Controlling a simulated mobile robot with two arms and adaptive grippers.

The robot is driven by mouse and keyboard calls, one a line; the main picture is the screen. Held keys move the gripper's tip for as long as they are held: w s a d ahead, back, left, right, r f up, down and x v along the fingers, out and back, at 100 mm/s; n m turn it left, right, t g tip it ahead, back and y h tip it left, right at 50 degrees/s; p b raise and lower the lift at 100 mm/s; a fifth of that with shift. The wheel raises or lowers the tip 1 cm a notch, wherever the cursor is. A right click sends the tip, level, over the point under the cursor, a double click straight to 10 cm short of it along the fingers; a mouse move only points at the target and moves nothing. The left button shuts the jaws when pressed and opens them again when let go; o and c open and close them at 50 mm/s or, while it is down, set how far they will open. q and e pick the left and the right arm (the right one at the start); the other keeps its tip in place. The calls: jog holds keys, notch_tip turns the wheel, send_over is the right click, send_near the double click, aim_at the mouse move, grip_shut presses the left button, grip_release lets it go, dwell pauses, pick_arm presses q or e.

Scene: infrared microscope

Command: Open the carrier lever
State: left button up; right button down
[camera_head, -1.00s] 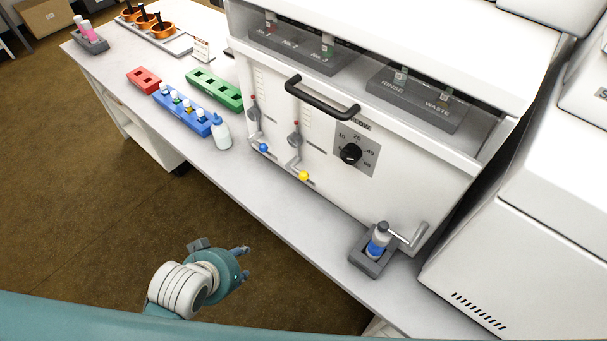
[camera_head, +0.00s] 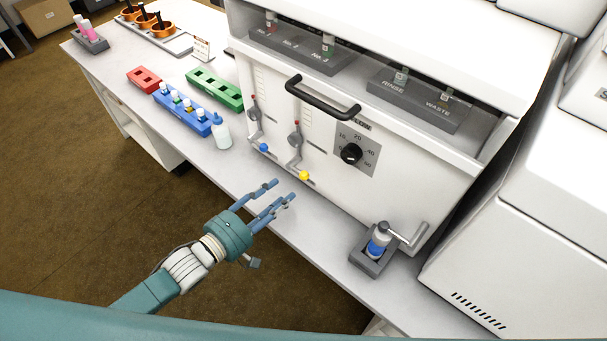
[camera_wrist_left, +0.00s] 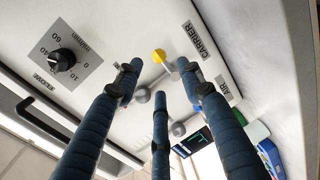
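The carrier lever is a grey arm with a yellow knob (camera_head: 304,175), low on the white instrument's front panel. In the left wrist view its yellow knob (camera_wrist_left: 158,56) is beside the CARRIER label (camera_wrist_left: 194,41). My left gripper (camera_head: 281,193) has its three blue fingers spread, empty, at the bench's front edge. In the head view its fingertips are just left of and below the yellow knob. In the left wrist view the knob appears between and beyond the fingertips of the gripper (camera_wrist_left: 160,78), with no visible contact. My right gripper is not in view.
A blue-knobbed lever (camera_head: 263,147) is to the left of the yellow one. A flow dial (camera_head: 351,154) and black handle (camera_head: 322,97) are above.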

aim_at(301, 178)
pick_arm(q)
jog(key=p+x, duration=0.1)
jog(key=x, duration=0.9)
jog(key=shift+w+d, duration=0.15)
jog(key=shift+w, duration=0.05)
jog(key=shift+c, duration=0.3)
grip_shut()
